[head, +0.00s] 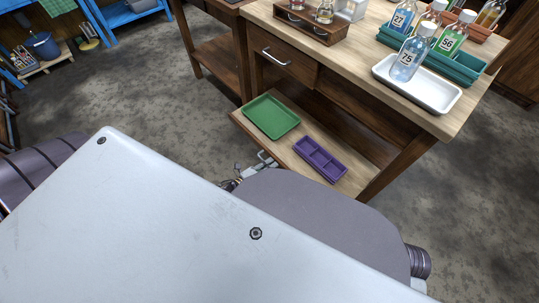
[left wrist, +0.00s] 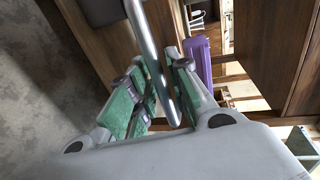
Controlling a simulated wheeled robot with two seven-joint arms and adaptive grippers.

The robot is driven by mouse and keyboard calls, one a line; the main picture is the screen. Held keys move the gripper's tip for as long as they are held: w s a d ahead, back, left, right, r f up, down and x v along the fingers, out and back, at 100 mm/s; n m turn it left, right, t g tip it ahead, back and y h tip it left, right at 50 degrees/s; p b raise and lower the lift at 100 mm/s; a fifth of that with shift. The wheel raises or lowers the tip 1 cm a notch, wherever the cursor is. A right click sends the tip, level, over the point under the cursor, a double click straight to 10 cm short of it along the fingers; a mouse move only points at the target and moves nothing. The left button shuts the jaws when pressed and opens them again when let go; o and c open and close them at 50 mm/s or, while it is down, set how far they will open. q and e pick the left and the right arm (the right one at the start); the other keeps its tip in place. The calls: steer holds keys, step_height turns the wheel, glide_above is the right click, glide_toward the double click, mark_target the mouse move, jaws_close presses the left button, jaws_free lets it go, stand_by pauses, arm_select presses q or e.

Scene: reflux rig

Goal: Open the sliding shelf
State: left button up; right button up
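The sliding shelf (head: 285,142) is the low wooden board under the workbench. It carries a green tray (head: 271,116) and a purple divided tray (head: 320,159). Its metal handle (head: 266,158) is at the front edge, and it shows as a long bar in the left wrist view (left wrist: 152,52). My left gripper (head: 238,180) is at this handle, mostly hidden behind my own arm in the head view. In the left wrist view its green-padded fingers (left wrist: 160,88) lie close on both sides of the bar and appear shut on it. My right gripper is not in view.
The workbench top holds a white tray (head: 440,99) with a bottle, a teal rack (head: 458,66) of bottles and a wooden rack (head: 310,28). A closed drawer (head: 285,62) is above the shelf. The grey floor (head: 160,95) left of the bench is clear.

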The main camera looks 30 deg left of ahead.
arm_select(q)
steer(key=shift+s, duration=0.15)
steer(key=v, duration=1.1)
steer(key=shift+s, duration=0.35)
stand_by(0.4)
steer(key=shift+a+r, duration=0.1)
steer(key=shift+a, duration=0.05)
stand_by(0.5)
